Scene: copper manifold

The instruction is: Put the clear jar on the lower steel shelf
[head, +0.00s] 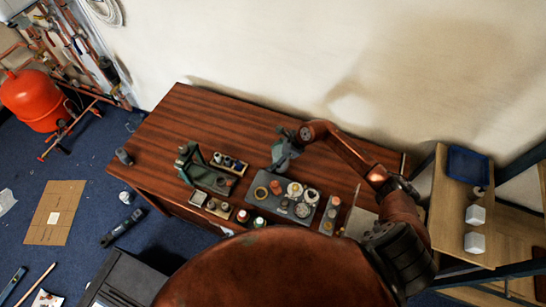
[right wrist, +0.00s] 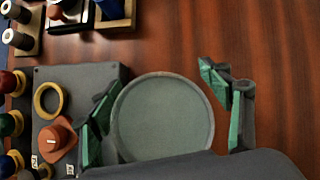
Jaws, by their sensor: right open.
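My right gripper (head: 280,160) is over the desk, beside the grey tray; in the right wrist view (right wrist: 168,115) its green-padded fingers are spread wide. A round, grey-green disc with a pale rim (right wrist: 163,118) lies between the fingers and looks like the jar seen end-on; I cannot confirm that it is clear glass. A gap shows on its right side; the left finger overlaps its edge. In the head view I cannot make the jar out by the gripper. A wooden-board shelf unit with dark blue framing (head: 448,215) stands at the right. My left gripper is not in view.
The grey tray (head: 262,206) holds several small parts and sits close to the gripper. A dark green device (head: 190,163) stands to its left. The shelf's upper board bears a blue tray (head: 467,165) and white containers (head: 475,215). The desk's back left (head: 195,115) is clear.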

